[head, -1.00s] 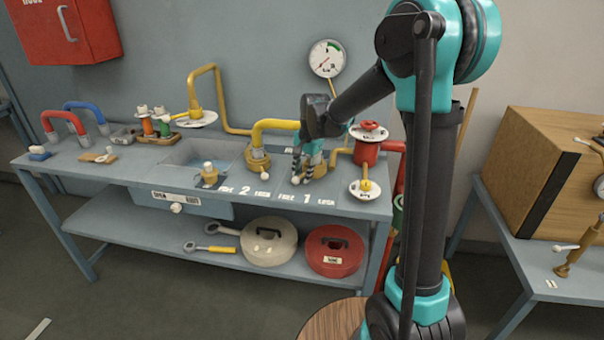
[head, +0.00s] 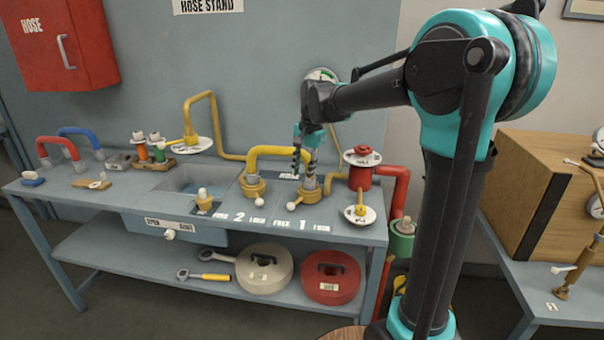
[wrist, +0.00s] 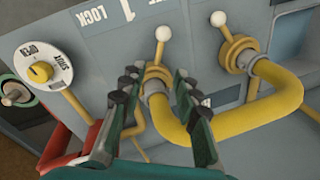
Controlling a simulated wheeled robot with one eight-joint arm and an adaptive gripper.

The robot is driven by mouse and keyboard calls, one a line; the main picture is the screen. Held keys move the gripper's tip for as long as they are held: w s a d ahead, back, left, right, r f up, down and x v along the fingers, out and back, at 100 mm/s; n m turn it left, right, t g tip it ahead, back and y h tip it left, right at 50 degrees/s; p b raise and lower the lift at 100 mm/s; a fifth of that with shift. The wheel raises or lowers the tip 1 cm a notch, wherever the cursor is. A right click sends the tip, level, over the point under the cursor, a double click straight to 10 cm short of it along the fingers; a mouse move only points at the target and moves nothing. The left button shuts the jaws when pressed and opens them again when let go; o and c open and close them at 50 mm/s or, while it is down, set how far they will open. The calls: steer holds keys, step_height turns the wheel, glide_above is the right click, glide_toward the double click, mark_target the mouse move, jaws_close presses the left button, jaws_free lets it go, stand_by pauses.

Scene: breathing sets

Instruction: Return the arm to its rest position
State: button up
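My gripper (head: 304,167) is up over the right end of the yellow hose, above the brass coupling marked 1 (head: 308,191). In the wrist view its two dark fingers (wrist: 154,79) are spread with nothing held between them. The yellow hose (wrist: 270,112) curves from the coupling at position 1 to the one at position 2. Each coupling has a white-knobbed lever. The head view shows the hose (head: 280,152) as an arch over the bench. My arm is bent at the elbow and reaches left over the bench; I cannot tell whether the fingers touch the hose.
The grey bench (head: 110,198) carries a sink, valves and hose ends. A red valve (head: 362,173) stands just right of my gripper, with a gauge behind. A wooden cabinet (head: 540,195) stands far right. The space above the bench front is clear.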

steer(key=s+d+f+n, duration=0.1)
steer(key=s+d+f, duration=0.1)
steer(key=s+d, duration=0.1)
steer(key=s+d+f+n+t, duration=0.1)
steer(key=s+d+f, duration=0.2)
steer(key=s+d+f+n, duration=0.1)
steer(key=s+d+f, duration=0.1)
steer(key=s+d, duration=0.1)
steer(key=shift+s+d+f+h, duration=0.3)
steer(key=shift+d+f, duration=0.05)
steer(key=shift+d, duration=0.05)
steer(key=s+d+f+n+t, duration=0.1)
steer(key=s+d+f+n, duration=0.1)
steer(key=s+d+f, duration=0.2)
steer(key=s+d+f+n+h, duration=0.1)
steer(key=s+d+f, duration=0.3)
steer(key=s, duration=0.7)
step_height(320, 180, down, 3)
steer(key=shift+r+n+t, duration=0.15)
steer(key=shift+n+t, duration=0.25)
steer(key=shift+n, duration=0.4)
